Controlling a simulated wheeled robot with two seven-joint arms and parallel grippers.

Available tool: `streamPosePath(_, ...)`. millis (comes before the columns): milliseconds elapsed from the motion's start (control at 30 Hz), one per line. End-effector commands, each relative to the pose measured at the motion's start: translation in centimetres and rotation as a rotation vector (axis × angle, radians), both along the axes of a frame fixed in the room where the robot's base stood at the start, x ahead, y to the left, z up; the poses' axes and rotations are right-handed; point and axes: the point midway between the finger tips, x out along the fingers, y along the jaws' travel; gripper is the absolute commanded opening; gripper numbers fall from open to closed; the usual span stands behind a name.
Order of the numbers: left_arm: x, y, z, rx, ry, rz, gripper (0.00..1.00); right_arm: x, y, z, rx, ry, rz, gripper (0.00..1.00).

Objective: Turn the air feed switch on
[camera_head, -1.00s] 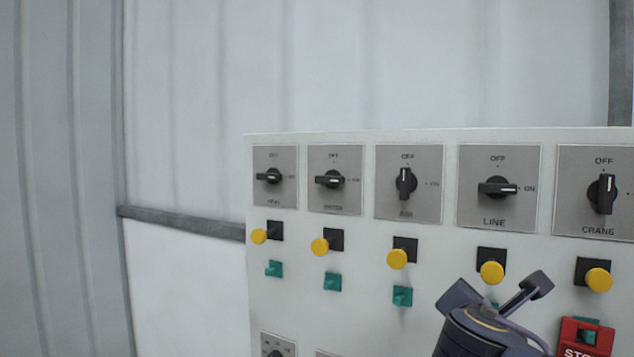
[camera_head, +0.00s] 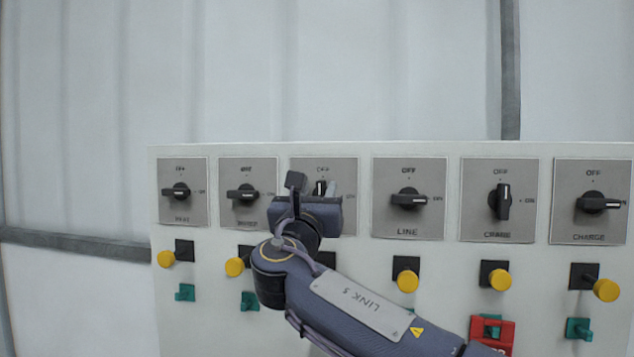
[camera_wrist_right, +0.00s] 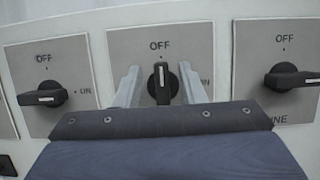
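The air switch is a black rotary knob on a grey plate (camera_head: 345,220), third from the left in the top row of the panel. In the head view my right gripper (camera_head: 320,188) covers most of it, with only the knob's top showing. In the right wrist view the air switch knob (camera_wrist_right: 160,82) stands upright, its white mark pointing to OFF. The two light-grey fingers of my right gripper (camera_wrist_right: 160,88) are open, one on each side of the knob, with a gap visible on both sides. The left gripper is not in view.
The line switch (camera_head: 408,199) to the right and a switch (camera_head: 243,194) to the left sit close beside it. Below are yellow buttons (camera_head: 407,282), green switches (camera_head: 250,301) and a red block (camera_head: 493,331). The wall above the panel is clear.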

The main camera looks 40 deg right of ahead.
Motion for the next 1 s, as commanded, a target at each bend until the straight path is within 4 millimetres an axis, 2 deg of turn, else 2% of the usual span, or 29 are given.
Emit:
streamPosePath(133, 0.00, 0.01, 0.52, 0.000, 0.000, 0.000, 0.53, 0.64, -0.91, 0.49, 0.000, -0.001, -0.002, 0.36)
streamPosePath(400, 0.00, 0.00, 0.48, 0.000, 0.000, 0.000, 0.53, 0.78, -1.05, 0.48, 0.000, 0.000, 0.000, 0.36)
streamPosePath(467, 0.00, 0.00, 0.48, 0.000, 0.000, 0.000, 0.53, 0.77, -1.04, 0.47, 0.000, 0.000, 0.000, 0.31)
streamPosePath(700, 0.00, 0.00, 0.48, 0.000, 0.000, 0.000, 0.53, 0.75, -1.03, 0.47, 0.000, 0.000, 0.000, 0.00)
streamPosePath(1000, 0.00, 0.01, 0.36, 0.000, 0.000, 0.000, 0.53, 0.74, -1.04, 0.40, 0.013, -0.015, -0.001, 0.00)
